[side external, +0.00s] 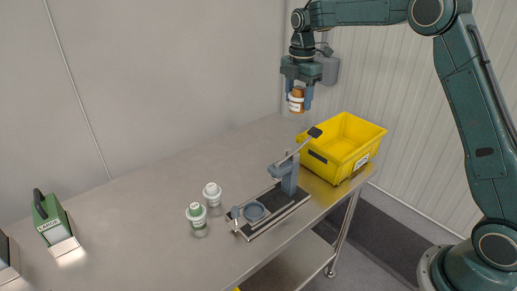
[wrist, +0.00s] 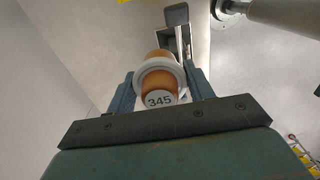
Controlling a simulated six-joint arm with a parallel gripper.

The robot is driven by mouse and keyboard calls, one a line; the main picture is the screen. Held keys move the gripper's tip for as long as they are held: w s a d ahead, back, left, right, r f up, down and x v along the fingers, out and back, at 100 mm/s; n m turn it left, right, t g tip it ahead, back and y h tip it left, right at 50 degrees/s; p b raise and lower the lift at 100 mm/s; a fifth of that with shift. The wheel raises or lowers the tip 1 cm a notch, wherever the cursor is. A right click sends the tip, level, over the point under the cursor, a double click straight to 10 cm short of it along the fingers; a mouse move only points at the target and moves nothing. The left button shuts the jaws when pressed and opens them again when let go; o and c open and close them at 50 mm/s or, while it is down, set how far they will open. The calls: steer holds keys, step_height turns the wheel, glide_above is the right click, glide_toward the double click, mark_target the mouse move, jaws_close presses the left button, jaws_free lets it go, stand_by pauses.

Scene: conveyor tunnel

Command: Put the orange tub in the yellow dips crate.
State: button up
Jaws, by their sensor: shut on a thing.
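My gripper (side external: 298,95) is shut on the orange tub (side external: 297,104) and holds it in the air. In the side view it is above the table's far end, to the left of and higher than the yellow crate (side external: 359,164). The tub has a white band. In the wrist view the tub (wrist: 157,85) sits between the two fingers of my gripper (wrist: 160,85), with a white rim and a label reading 345. The yellow crate stands at the right end of the table with a white label on its side. No contents show inside it.
A grey lever press (side external: 289,178) stands on the table just in front of the crate. A green device (side external: 52,218) is at the far left.

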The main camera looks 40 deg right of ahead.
steer(key=s+d, duration=0.3)
steer(key=d, duration=1.3)
step_height(320, 180, down, 7)
steer(key=shift+d+r, duration=0.2)
steer(key=shift+d, duration=0.1)
steer(key=shift+w+f, duration=0.1)
step_height(320, 180, down, 20)
steer(key=shift+r, duration=0.1)
steer(key=o, duration=1.4)
